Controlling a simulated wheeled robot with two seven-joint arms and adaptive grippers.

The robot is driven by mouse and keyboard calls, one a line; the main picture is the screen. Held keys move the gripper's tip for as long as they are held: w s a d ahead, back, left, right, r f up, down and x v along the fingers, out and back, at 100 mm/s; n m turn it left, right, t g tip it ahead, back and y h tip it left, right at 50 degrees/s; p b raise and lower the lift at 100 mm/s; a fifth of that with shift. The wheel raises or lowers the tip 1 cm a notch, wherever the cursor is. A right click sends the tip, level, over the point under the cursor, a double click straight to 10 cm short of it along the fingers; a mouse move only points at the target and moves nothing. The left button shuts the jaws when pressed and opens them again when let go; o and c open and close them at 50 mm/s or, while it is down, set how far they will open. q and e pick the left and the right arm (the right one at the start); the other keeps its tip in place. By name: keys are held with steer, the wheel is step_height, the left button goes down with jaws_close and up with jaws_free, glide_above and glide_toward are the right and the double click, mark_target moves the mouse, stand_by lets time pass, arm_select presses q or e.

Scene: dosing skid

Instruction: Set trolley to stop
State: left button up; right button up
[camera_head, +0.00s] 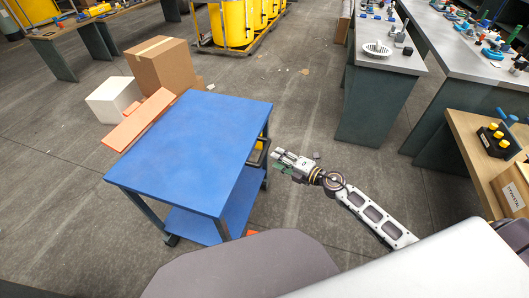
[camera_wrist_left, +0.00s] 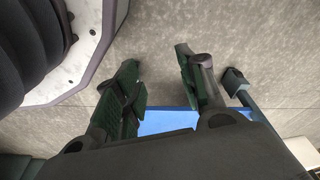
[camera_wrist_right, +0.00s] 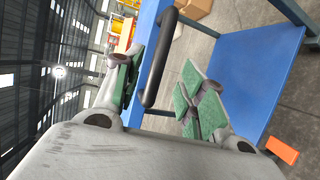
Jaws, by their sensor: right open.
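The blue trolley (camera_head: 195,140) stands on the floor left of centre in the head view, with a lower shelf (camera_head: 215,222). Its dark handle (camera_head: 260,150) is on the side facing my right gripper (camera_head: 279,161). In the right wrist view the handle (camera_wrist_right: 157,60) runs between the open, green-padded fingers; I cannot tell whether they touch it. My left gripper (camera_wrist_left: 160,85) is open and empty in its wrist view, with a blue trolley part (camera_wrist_left: 165,121) beyond the fingers. The head view does not show it.
A cardboard box (camera_head: 160,65), a white box (camera_head: 113,100) and an orange slanted panel (camera_head: 138,120) are beyond the trolley's left side. Workbenches (camera_head: 385,62) stand at the right. Yellow drums (camera_head: 236,22) are at the back. Floor between trolley and benches is mostly clear.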

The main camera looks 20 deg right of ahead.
mark_target(265, 152)
steer(key=shift+x, duration=4)
jaws_close()
